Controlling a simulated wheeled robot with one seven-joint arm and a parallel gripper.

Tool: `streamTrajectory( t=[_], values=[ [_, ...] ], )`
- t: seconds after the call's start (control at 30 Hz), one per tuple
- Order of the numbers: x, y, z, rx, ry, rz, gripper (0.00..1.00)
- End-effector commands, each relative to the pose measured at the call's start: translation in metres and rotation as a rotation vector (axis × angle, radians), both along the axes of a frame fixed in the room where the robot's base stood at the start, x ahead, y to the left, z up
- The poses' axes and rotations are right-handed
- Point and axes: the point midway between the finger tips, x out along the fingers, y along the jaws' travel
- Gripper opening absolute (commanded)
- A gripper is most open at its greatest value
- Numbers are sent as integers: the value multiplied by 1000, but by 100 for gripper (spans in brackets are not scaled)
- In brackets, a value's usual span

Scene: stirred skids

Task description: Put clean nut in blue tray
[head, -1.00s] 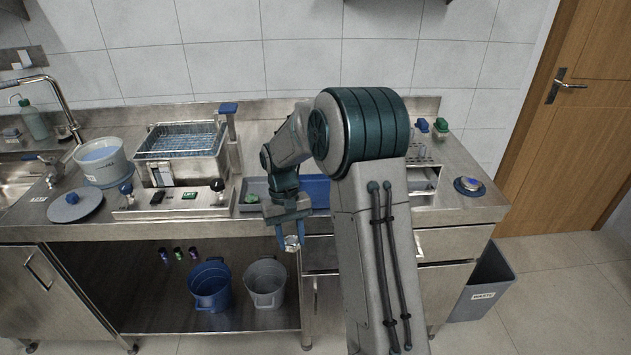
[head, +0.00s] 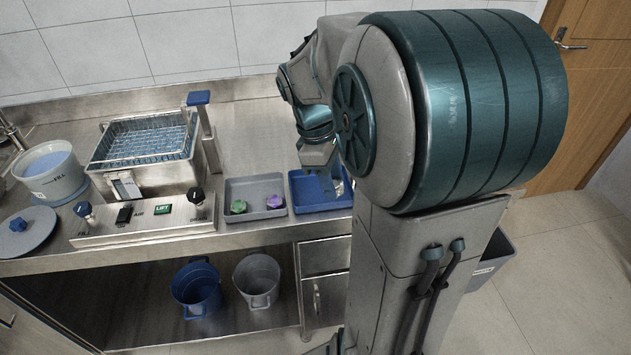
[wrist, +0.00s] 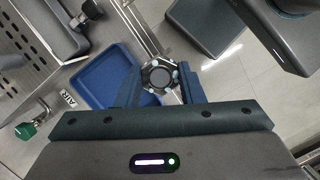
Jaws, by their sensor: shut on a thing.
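My gripper (head: 334,186) is shut on a metallic hex nut (wrist: 160,78), held between the two fingers in the wrist view. In the head view the gripper is at the right part of the blue tray (head: 301,204), with my arm hiding the tray's right side. The nut is mostly hidden there. In the wrist view the blue tray (wrist: 92,88) shows to the left of and beyond the nut, its floor bare where visible. I cannot tell the height of the nut above the tray.
A grey tray (head: 256,212) beside the blue one holds a green piece (head: 238,206) and a purple piece (head: 275,202). A steel bath with a wire basket (head: 146,148) and a control panel stand to the left. Two buckets sit on the lower shelf.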

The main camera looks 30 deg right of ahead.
Motion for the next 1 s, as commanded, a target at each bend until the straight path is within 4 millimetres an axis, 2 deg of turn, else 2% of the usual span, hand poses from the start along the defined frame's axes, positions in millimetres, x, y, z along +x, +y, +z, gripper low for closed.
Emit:
streamTrajectory(
  t=[0.6, 0.87, 1.0],
  values=[
    [95, -21, -58, 3, 1, -1, 6],
    [109, -25, -69, 1, 1, -2, 6],
    [108, -25, -85, 2, 4, 0, 6]
  ],
)
